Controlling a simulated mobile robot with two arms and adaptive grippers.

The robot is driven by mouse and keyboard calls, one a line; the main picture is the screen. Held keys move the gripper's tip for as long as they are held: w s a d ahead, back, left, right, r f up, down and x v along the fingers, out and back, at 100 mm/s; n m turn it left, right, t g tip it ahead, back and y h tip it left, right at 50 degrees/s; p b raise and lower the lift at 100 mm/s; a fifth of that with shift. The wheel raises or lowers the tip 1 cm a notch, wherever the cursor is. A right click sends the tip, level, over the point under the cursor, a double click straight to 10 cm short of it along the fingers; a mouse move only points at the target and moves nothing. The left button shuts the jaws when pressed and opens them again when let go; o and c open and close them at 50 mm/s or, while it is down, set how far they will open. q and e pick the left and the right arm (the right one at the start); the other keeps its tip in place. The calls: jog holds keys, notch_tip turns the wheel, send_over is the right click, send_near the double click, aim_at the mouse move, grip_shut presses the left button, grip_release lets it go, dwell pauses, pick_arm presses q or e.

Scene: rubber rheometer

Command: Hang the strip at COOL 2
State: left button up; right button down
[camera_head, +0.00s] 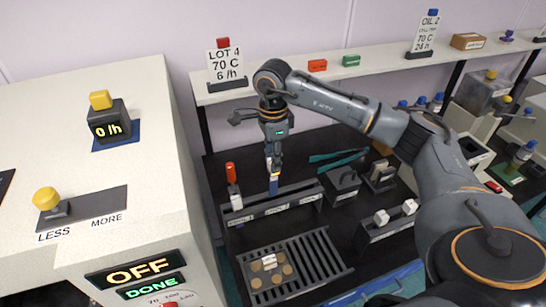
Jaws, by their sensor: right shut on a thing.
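My right gripper (274,168) reaches down over the dark bench, pointing straight down. It is shut on a narrow blue strip-like piece (274,186), whose lower end is just at or above the long grey rack (300,191). I cannot tell whether they touch. My left gripper is not in view.
A red-topped tool (231,172) stands upright left of the gripper. A slotted grey tray (318,262) with tan discs lies in front. Teal strips (338,160) lie behind right. Grey blocks (342,182) stand right of the rack. A white control cabinet (150,195) fills the left.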

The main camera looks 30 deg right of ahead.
aim_at(273, 195)
dwell(0.5)
jog(key=shift+f+b, duration=4.5)
jog(key=shift+f, duration=1.15)
jog(key=c, duration=1)
grip_release()
jog(key=shift+r, duration=0.15)
jog(key=shift+r, duration=0.1)
jog(key=shift+r+p, duration=1.9)
jog(key=shift+r, duration=1.05)
jog(key=shift+f, duration=0.1)
